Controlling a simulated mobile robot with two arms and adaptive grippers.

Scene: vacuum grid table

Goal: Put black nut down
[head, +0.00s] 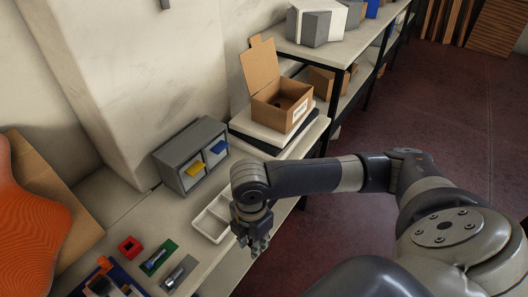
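My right gripper (257,245) hangs fingers down at the front edge of the table, just right of a white divided tray (207,222). Its fingers are small and dark in this view, and I cannot tell whether they are apart or hold anything. I cannot make out a black nut for certain. A red square piece (130,248) with a dark centre lies on the table at the left. My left gripper is not in view.
A grey drawer unit (190,153) with yellow and blue handles stands against the wall. An open cardboard box (282,104) is behind the tray. A green piece (159,257), a grey piece (180,272) and a blue tray (125,280) with parts lie front left.

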